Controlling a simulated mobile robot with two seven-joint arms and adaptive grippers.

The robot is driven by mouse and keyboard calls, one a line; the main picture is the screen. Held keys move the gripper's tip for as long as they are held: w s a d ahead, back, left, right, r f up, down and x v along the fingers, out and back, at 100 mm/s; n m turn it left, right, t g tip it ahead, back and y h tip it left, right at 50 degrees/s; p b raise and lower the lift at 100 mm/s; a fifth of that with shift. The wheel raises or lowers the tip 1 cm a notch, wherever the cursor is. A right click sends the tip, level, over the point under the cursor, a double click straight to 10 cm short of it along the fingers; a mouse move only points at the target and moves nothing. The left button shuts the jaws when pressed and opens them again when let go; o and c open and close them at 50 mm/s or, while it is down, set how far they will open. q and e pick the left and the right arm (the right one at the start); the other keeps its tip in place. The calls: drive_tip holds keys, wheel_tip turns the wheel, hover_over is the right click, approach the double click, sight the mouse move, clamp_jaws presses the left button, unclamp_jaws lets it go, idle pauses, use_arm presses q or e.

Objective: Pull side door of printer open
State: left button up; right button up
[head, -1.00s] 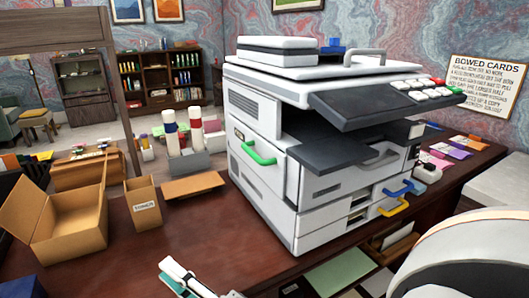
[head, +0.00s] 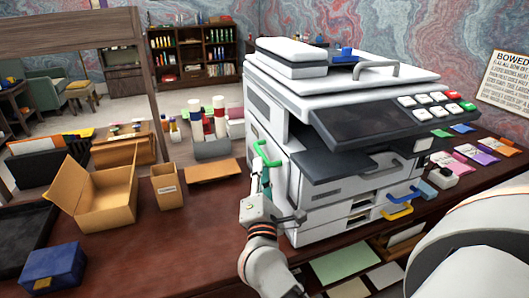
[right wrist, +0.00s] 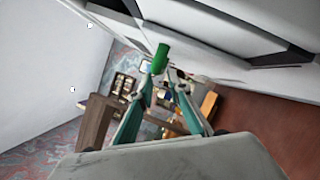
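The white and grey printer (head: 340,190) stands on the desk. Its side door has a green handle (head: 262,153) on the left face, and the door looks closed or nearly so. My right gripper (head: 264,182) is just below this handle, beside the printer's left side. In the right wrist view the green handle (right wrist: 161,58) is at the tips of the two teal-padded fingers (right wrist: 160,75). The gap there is narrow, and I cannot tell whether the fingers press on it. My left gripper does not show.
Open cardboard boxes (head: 105,195) and a dark blue box (head: 53,268) are on the desk at left. The printer's front has blue (head: 424,190) and yellow (head: 397,212) drawer handles. The desk left of my gripper has some bare room.

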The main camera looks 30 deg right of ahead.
sight(261, 151)
drive_tip(key=p+x, duration=0.1)
drive_tip(key=x, duration=0.5)
drive_tip(key=shift+w, duration=0.1)
clamp_jaws()
